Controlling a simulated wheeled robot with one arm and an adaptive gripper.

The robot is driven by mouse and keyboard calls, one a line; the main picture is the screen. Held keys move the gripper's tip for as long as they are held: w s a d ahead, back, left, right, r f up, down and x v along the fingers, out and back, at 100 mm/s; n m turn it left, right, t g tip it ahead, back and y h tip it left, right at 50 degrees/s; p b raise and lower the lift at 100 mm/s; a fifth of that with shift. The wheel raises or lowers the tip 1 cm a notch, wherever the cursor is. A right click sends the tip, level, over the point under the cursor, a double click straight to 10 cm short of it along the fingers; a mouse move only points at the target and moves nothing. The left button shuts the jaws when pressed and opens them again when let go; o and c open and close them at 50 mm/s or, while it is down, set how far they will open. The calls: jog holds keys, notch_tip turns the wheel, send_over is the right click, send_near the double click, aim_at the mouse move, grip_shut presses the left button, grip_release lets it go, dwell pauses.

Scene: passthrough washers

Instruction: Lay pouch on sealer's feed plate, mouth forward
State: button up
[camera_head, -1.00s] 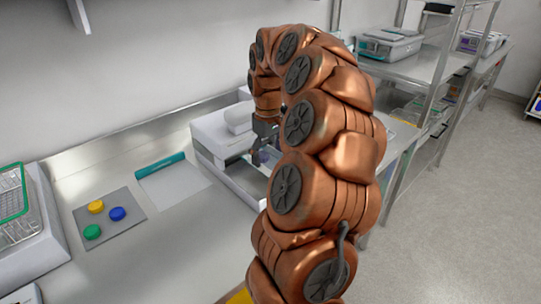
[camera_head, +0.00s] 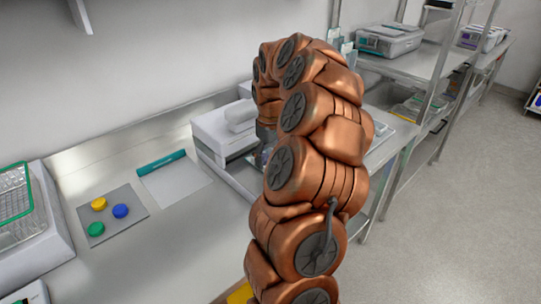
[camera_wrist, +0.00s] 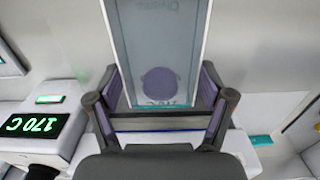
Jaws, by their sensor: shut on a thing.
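A clear pouch (camera_wrist: 157,45) with a round purple item (camera_wrist: 160,84) inside shows in the wrist view. My gripper (camera_wrist: 160,98) is shut on its near end, where a teal line shows. The pouch extends away from the fingers toward the top of the picture. The white sealer (camera_head: 222,130) stands on the counter against the wall in the head view, left of my arm. Its lit display (camera_wrist: 35,126) shows 170 C in the wrist view. My arm hides the gripper, the pouch and much of the feed plate in the head view. I cannot tell whether the pouch touches the plate.
A white sheet with a teal bar (camera_head: 161,162) lies left of the sealer. A grey mat (camera_head: 109,230) with yellow, blue and green discs is farther left, then a wire basket (camera_head: 13,198). Steel shelving (camera_head: 428,70) with a grey case (camera_head: 390,40) stands at right.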

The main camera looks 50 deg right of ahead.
jog(key=shift+f, duration=0.2)
jog(key=o, duration=1.1)
jog(key=shift+r, duration=0.15)
notch_tip(320, 180, up, 12)
jog(key=b, duration=0.2)
